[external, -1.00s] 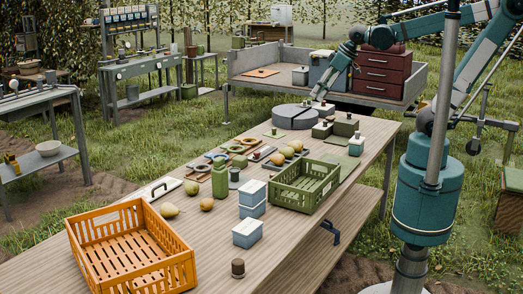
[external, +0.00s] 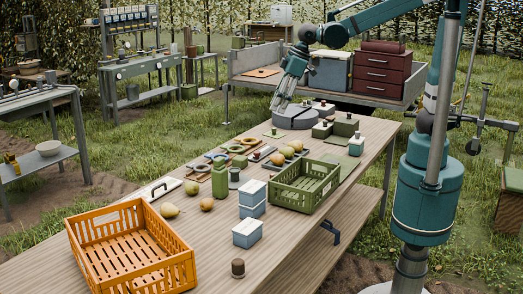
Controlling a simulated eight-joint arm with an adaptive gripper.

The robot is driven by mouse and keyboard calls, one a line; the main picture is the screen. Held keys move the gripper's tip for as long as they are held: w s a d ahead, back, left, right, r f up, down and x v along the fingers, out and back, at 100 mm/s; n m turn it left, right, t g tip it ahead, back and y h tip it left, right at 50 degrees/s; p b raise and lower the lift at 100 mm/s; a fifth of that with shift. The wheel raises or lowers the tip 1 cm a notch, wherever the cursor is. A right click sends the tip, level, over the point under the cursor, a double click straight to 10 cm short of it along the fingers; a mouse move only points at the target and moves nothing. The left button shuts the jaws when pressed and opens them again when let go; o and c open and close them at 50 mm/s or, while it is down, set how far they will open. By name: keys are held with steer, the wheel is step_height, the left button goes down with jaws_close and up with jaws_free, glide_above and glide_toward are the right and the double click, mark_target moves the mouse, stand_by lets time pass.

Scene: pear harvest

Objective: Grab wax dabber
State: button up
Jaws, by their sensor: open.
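My gripper (external: 279,106) is open and empty, pointing down over the far end of the long wooden table (external: 200,255). It is at the left edge of a grey round block (external: 299,118) in the picture; I cannot tell if it touches it. I cannot single out the wax dabber for sure. A small brown capped piece (external: 238,268) stands alone at the near edge.
An orange crate (external: 180,262) is at the near left and a green crate (external: 297,203) at the right edge. A trailer with a red drawer chest (external: 383,72) is behind.

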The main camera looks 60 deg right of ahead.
steer(key=w+a+f+n+g, duration=0.1)
steer(key=a+f+n, duration=0.3)
steer(key=a, duration=1.2)
steer(key=n+g+h, duration=0.1)
steer(key=n+g, duration=0.2)
steer(key=n, duration=0.3)
glide_above(238, 261)
steer(key=d, duration=0.1)
steer(key=f, duration=2.3)
steer(key=shift+w+f, duration=0.2)
steer(key=shift+f, duration=0.05)
steer(key=shift+s+a+f, duration=0.15)
steer(key=shift+s+f, duration=0.05)
steer(key=shift+s, duration=0.05)
steer(key=shift+a+f, duration=0.15)
steer(key=shift+f, duration=1.1)
